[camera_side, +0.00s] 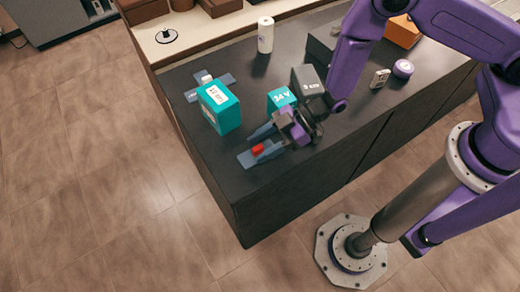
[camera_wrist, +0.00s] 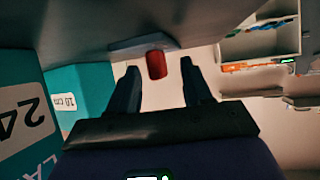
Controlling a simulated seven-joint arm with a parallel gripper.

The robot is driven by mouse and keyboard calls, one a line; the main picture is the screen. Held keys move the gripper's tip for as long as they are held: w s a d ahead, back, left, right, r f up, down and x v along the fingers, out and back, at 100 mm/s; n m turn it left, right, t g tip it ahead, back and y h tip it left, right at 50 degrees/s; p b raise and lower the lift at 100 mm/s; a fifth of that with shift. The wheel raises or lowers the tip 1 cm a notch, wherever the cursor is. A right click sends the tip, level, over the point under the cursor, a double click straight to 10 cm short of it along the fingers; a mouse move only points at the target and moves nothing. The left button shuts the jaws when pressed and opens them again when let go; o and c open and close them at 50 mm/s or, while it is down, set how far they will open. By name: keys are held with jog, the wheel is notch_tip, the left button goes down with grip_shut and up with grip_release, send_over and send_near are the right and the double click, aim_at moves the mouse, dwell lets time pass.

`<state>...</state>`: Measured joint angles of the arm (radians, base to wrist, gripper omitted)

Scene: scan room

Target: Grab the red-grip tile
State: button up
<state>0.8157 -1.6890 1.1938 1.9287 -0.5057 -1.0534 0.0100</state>
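The red-grip tile is a flat blue-grey plate (camera_side: 248,159) with a small red grip (camera_side: 258,149), lying near the front corner of the dark worktop. My gripper (camera_side: 264,145) is low over the worktop with its fingers open around the red grip's area. In the wrist view, the red grip (camera_wrist: 157,65) shows between the two fingertips (camera_wrist: 160,68), with the grey plate (camera_wrist: 140,43) behind it. I cannot tell whether a finger touches the grip. Part of the plate is hidden by a finger in the side view.
A teal "10 cm" box (camera_side: 220,107) and a teal "24 V" box (camera_side: 281,98) stand nearby. A grey box (camera_side: 306,80) is behind my gripper. Another blue-grey tile with a white grip (camera_side: 206,78) lies further back. A white can (camera_side: 265,35) stands beyond. The worktop edge is close.

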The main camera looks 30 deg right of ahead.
grip_shut()
jog(key=shift+r, duration=0.15)
